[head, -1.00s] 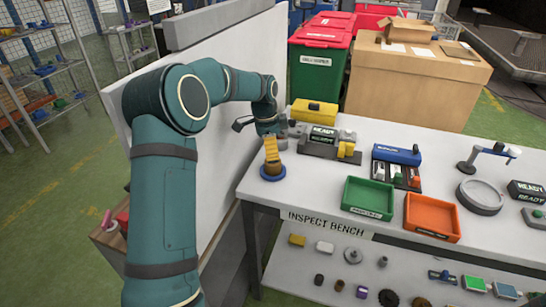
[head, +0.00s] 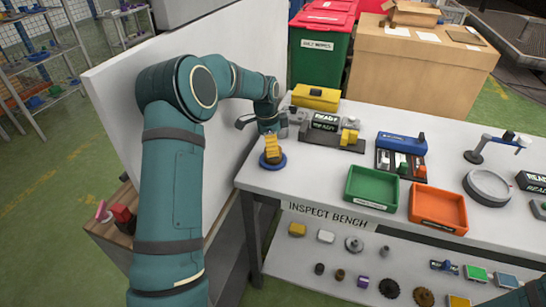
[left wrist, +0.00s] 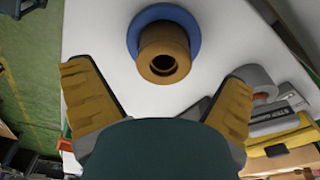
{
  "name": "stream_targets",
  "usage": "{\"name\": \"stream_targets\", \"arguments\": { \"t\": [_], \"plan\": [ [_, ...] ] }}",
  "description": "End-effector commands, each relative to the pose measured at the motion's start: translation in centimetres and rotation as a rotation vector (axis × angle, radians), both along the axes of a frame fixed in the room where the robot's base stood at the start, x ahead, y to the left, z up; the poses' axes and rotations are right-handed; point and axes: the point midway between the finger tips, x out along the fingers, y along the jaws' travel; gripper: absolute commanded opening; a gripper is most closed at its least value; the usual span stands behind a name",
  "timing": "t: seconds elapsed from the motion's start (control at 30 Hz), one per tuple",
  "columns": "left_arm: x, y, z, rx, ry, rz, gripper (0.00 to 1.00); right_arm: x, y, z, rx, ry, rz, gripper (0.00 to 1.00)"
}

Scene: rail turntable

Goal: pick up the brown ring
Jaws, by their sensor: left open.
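The brown ring (left wrist: 160,40) shows in the left wrist view as a short brown cylinder with a dark hole in its top. It sits on a round blue base (left wrist: 139,40) on the white bench. My left gripper (left wrist: 158,78) is open and empty, its yellow-orange fingers spread on either side below the ring in the picture. In the head view the left gripper (head: 272,147) is over the blue base (head: 273,164) near the bench's left corner, and its finger hides most of the ring. I see no contact with the ring. My right gripper is not in view.
A grey READY device (head: 330,128) and a yellow box (head: 316,97) stand close behind the gripper. A green tray (head: 372,187) and an orange tray (head: 437,208) lie to the right. A white panel (head: 125,100) stands to the left. Bench surface between ring and green tray is clear.

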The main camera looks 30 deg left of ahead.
Motion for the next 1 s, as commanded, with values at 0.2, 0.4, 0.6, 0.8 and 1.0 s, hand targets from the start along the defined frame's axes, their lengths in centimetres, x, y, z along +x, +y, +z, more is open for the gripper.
{"name": "stream_targets", "arguments": {
  "t": [0.2, 0.4, 0.6, 0.8, 1.0],
  "plan": [
    [0.4, -0.1, -3.3, -0.001, 0.003, 0.001, 0.98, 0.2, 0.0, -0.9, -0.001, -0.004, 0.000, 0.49],
    [0.6, -0.2, -4.6, 0.000, 0.000, 0.001, 0.98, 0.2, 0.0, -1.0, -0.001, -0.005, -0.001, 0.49],
    [0.6, -0.2, -4.5, 0.000, 0.000, 0.000, 0.81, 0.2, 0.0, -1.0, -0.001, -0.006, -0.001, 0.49],
    [0.6, -0.2, -4.5, 0.000, 0.000, 0.000, 0.17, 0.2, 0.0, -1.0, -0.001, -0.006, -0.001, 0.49],
    [0.6, -0.2, -4.4, 0.000, -0.002, 0.000, 0.17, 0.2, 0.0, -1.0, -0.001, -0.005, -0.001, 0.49]
  ]
}}
